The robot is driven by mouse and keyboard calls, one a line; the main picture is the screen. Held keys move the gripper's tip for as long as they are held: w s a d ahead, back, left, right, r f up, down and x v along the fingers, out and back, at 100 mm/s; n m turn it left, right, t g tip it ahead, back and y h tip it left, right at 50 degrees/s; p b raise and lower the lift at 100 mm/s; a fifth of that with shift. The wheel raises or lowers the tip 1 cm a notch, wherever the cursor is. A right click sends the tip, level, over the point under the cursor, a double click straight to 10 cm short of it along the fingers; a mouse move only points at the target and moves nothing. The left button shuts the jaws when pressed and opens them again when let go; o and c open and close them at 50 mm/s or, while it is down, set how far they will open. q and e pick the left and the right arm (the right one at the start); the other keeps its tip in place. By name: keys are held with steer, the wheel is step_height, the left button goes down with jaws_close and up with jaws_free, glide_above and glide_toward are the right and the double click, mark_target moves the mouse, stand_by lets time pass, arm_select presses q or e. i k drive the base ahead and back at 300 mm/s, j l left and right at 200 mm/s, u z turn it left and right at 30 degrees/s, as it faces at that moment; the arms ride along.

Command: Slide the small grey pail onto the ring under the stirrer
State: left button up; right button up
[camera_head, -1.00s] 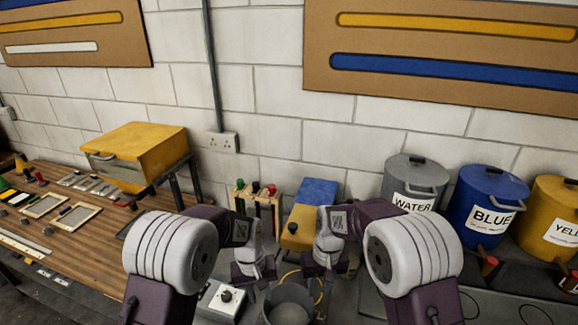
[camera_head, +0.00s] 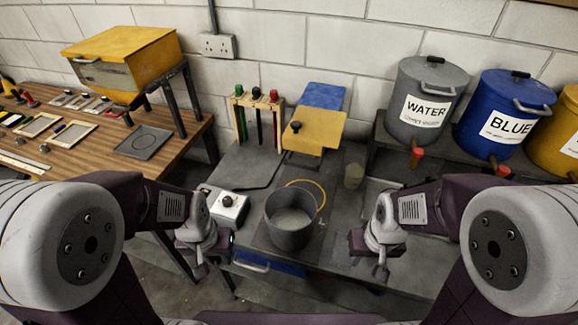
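A grey open-topped pail (camera_head: 291,238) stands upright on a dark plate (camera_head: 262,240) at the middle of the bench, its inside pale grey. A thin yellow hoop (camera_head: 322,190) shows just behind its rim; I cannot tell whether it is the pail's handle or a separate ring. I cannot clearly make out a stirrer. My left gripper (camera_head: 203,266) is left of the pail and apart from it. My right gripper (camera_head: 380,270) is right of the pail, also apart. Both point down and hold nothing visible; their finger gaps are unclear.
WATER (camera_head: 427,77) and BLUE (camera_head: 510,92) drums stand right.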

mark_target(291, 212)
steer(key=j+z, duration=0.35)
steer(key=k+j+z, duration=0.1)
steer(key=z, duration=0.3)
steer(key=k+j+z, duration=0.15)
steer(key=z, duration=0.2)
